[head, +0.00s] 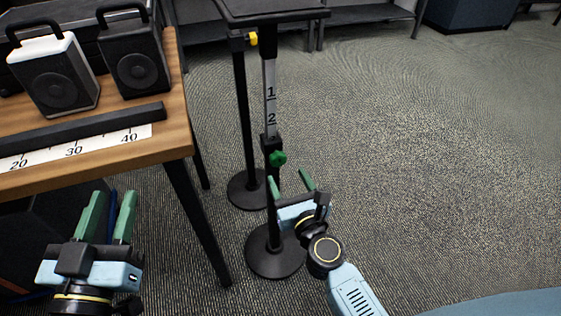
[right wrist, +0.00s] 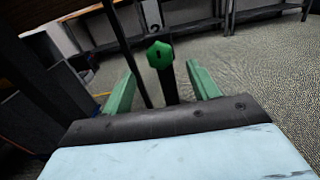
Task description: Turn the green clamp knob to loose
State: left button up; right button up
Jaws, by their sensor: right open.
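The green clamp knob (head: 278,158) sits on the black collar of a speaker stand pole, just below a grey tube marked 1 and 2. In the right wrist view the knob (right wrist: 160,55) is near the top middle, ahead of the fingers, with a dark slot on its face. My right gripper (head: 288,183) is open, with green fingers on either side of empty space, just below the knob and apart from it. It also shows in the right wrist view (right wrist: 161,88). My left gripper (head: 109,215) has its two green fingers apart, in front of the table, away from the stand.
A second stand with a yellow knob (head: 253,38) is behind the first. A wooden table (head: 150,168) at left holds two speakers (head: 55,75), a black bar (head: 85,128) and a number scale (head: 75,150). Carpet (head: 430,150) at right is clear.

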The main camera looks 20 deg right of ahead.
aim_at(280, 162)
jog(key=w, duration=0.6)
jog(key=shift+a, duration=0.15)
jog(key=c, duration=1)
